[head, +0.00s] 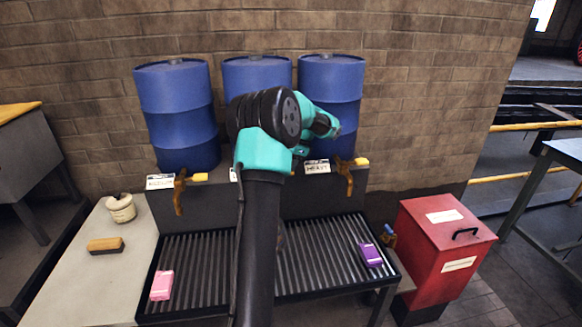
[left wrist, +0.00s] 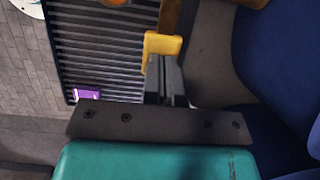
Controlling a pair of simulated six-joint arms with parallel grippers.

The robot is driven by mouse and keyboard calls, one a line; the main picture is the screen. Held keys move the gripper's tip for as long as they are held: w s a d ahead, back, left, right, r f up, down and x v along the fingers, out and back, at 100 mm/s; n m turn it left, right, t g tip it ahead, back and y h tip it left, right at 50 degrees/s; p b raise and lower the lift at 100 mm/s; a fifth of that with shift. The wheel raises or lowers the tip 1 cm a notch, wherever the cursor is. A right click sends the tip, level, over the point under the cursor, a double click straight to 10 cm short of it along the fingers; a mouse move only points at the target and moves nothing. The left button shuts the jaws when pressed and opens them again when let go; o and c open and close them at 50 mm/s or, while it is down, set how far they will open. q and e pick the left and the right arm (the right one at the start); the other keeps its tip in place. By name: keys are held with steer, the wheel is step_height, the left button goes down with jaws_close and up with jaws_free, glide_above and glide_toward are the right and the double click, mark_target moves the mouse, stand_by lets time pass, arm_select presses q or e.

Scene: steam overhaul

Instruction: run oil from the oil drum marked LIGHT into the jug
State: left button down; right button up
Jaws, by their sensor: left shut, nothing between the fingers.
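Three blue drums stand in a row: left (head: 178,105), middle (head: 255,75) and right (head: 330,78). The right drum's label (head: 317,167) reads HEAVY; the left label (head: 160,181) is hard to read. My arm hides most of the middle label and its tap. No LIGHT marking is legible. My left gripper (left wrist: 165,75) is shut and empty, its fingertips right at a yellow tap handle (left wrist: 162,43), perhaps touching it. In the left wrist view, a round orange-brown thing (left wrist: 115,2) is cut off at the top; I cannot tell if it is the jug. My right gripper is out of view.
A slatted drip rack (head: 330,255) holds a pink block (head: 162,285) and a purple block (head: 370,255). A cream pot (head: 121,208) and a brush-like block (head: 106,245) sit on the left bench (head: 80,285). A red bin (head: 440,250) stands at the right.

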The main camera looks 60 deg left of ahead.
arm_select(q)
steer(key=shift+r, duration=0.1)
stand_by(0.3)
steer(key=s+a+r+v, duration=0.1)
steer(key=s+v, duration=0.1)
steer(key=v, duration=1.1)
steer(key=shift+r, duration=0.3)
